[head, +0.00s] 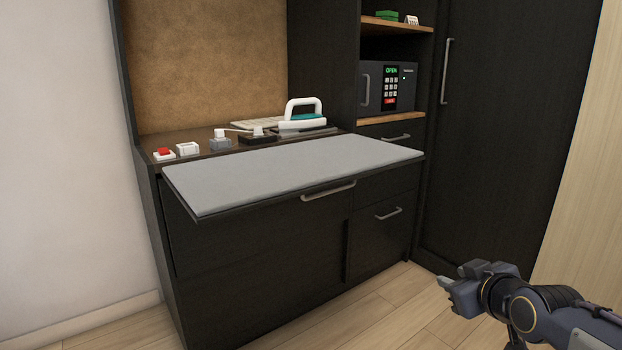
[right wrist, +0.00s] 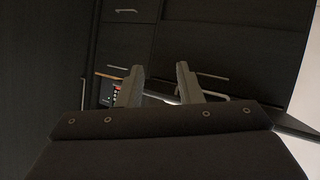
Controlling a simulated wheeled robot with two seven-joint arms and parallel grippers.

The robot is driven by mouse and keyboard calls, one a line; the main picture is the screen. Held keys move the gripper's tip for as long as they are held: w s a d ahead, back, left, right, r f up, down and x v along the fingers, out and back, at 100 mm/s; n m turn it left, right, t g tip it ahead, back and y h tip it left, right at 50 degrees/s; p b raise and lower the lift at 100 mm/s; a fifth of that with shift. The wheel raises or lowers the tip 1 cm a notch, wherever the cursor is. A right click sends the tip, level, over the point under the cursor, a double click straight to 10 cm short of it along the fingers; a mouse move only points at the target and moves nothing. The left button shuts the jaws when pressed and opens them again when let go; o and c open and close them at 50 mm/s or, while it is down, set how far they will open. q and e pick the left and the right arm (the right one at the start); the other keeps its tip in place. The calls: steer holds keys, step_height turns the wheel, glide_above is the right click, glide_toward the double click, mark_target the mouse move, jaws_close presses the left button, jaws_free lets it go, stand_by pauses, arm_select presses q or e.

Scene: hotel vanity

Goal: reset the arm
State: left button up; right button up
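My right gripper (head: 457,277) is at the lower right of the head view, in front of the dark cabinet and well away from the counter. Its arm comes in from the lower right corner. In the right wrist view, the two fingers of the right gripper (right wrist: 160,68) stand apart with nothing held between them. Dark cabinet fronts with handles show beyond them. My left gripper and left arm are not in the head view.
A grey ironing board (head: 290,172) juts out from the vanity. An iron (head: 302,114) stands behind it, and a red-button switch (head: 164,154) sits at the left. A safe (head: 388,86) reading OPEN is on the shelf. The floor (head: 405,310) in front is clear.

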steer(key=s+a+f+m+g+y, duration=0.15)
steer(key=s+f, duration=0.25)
steer(key=s, duration=0.5)
steer(key=s+a+f+m+g, duration=0.3)
steer(key=s+f, duration=0.1)
steer(key=s, duration=0.5)
steer(key=s+a+f+m+g+y, duration=0.15)
steer(key=s+f, duration=0.25)
steer(key=s, duration=0.5)
step_height(320, 180, up, 35)
steer(key=g+p, duration=0.1)
steer(key=p, duration=3.5)
steer(key=shift+s+a+r+h, duration=0.2)
steer(key=shift+a+h, duration=0.1)
steer(key=shift+a, duration=0.05)
steer(key=shift+w+d, duration=0.1)
